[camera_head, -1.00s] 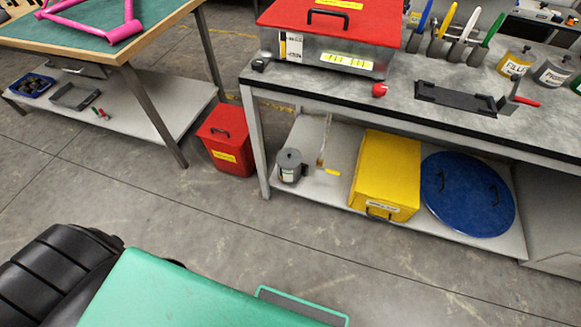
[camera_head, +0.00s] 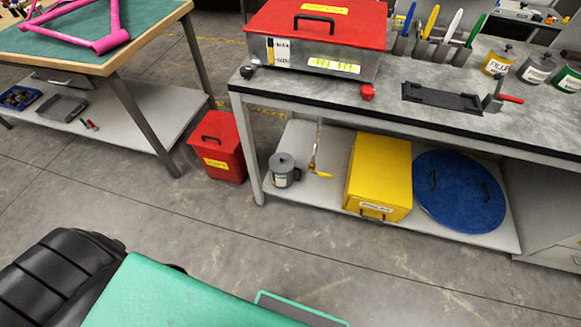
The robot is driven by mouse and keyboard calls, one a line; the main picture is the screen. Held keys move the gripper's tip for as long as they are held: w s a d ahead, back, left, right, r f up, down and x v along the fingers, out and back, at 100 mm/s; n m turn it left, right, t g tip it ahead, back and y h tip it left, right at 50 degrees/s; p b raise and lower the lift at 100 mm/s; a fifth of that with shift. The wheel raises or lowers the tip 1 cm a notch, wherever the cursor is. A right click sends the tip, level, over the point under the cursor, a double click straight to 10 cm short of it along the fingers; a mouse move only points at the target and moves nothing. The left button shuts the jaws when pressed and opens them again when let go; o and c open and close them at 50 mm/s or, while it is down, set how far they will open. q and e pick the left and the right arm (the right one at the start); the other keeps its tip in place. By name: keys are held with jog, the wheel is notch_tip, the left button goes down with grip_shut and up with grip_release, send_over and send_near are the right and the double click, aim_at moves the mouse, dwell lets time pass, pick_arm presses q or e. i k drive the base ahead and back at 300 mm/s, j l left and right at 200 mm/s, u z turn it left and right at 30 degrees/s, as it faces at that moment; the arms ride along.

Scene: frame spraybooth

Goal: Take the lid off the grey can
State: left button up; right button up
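On the worktop at the right stands a grey can (camera_head: 537,68) with a pale label and a lid on top, between a yellow can marked FILLER (camera_head: 497,62) and a green can (camera_head: 567,78). Another grey can (camera_head: 284,172), with a flat lid with a small knob, stands on the low shelf under the bench. Both lids appear to be in place. Neither of my grippers is in view.
The bench (camera_head: 245,95) carries a red-lidded metal box (camera_head: 320,25), a black tray (camera_head: 440,97) and upright coloured tools. The low shelf holds a yellow box (camera_head: 380,175) and blue disc (camera_head: 460,190). A red bin (camera_head: 218,150) stands left of the bench. Floor in front is clear.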

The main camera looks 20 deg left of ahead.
aim_at(281, 162)
jog(key=j+z, duration=0.2)
jog(key=z, duration=0.2)
jog(key=j+z, duration=0.2)
jog(key=z, duration=0.2)
jog(key=j+z, duration=0.2)
jog(key=z, duration=0.2)
jog(key=j+z, duration=0.2)
jog(key=z, duration=0.25)
jog(key=j+z, duration=0.15)
jog(key=z, duration=0.25)
jog(key=k, duration=0.05)
